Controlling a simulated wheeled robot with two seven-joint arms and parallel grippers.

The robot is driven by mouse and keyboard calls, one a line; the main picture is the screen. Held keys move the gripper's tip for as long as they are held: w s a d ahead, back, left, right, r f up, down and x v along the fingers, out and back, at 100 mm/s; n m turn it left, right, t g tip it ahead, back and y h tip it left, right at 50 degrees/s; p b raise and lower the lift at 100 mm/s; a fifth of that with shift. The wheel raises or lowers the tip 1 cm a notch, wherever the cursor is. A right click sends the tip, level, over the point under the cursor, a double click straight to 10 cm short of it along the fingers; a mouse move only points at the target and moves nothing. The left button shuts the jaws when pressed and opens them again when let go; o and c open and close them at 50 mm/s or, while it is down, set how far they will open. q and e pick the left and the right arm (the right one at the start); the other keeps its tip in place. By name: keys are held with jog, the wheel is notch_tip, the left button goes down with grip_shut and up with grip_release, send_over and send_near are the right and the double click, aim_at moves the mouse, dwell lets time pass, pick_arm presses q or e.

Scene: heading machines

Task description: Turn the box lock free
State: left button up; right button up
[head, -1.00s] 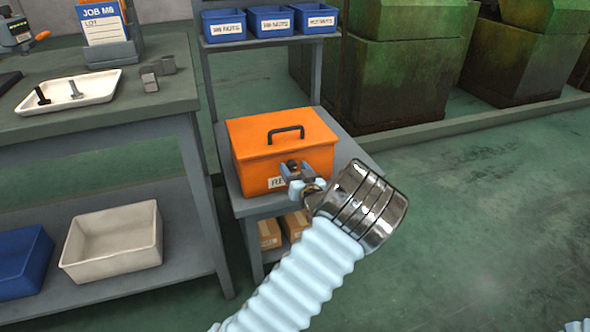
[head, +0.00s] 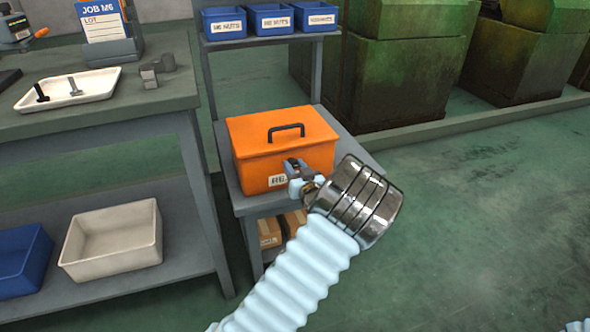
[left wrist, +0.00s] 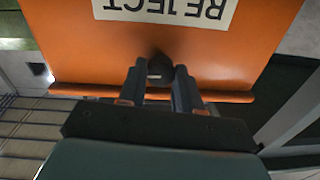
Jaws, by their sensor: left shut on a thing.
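The orange box (head: 258,158) has a black handle on its closed lid and a white REJECT label, which shows upside down in the left wrist view (left wrist: 165,8). The box lock is a small dark knob (left wrist: 160,68) on the box front, by the lower edge in the left wrist view. My left gripper (left wrist: 160,80) is shut on the lock, with one finger on each side. My right gripper is out of view.
The box stands on a grey stand (head: 236,203), with cardboard cartons on a shelf below. Blue nut bins (head: 270,20) sit on a shelf behind. A workbench (head: 110,110) with a white tray stands left. The floor at right is clear.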

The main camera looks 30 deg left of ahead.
pick_arm(q)
jog(key=shift+f+n+b, duration=0.2)
jog(key=shift+n+b, duration=0.4)
jog(key=shift+b, duration=0.05)
jog(key=shift+s+r+n+h+b, duration=0.1)
jog(key=shift+n+h+b, duration=0.3)
jog(key=shift+n+b, duration=8)
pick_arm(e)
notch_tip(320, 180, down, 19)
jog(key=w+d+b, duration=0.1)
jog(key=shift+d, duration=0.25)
pick_arm(q)
jog(key=shift+m, duration=0.5)
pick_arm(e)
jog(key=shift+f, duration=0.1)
pick_arm(q)
jog(key=o, duration=1)
jog(key=shift+o, duration=0.2)
jog(key=shift+r, duration=0.1)
jog(key=p+v, duration=0.1)
jog(key=v, duration=1.2)
jog(key=shift+s+d, duration=0.25)
jog(key=shift+d, duration=0.05)
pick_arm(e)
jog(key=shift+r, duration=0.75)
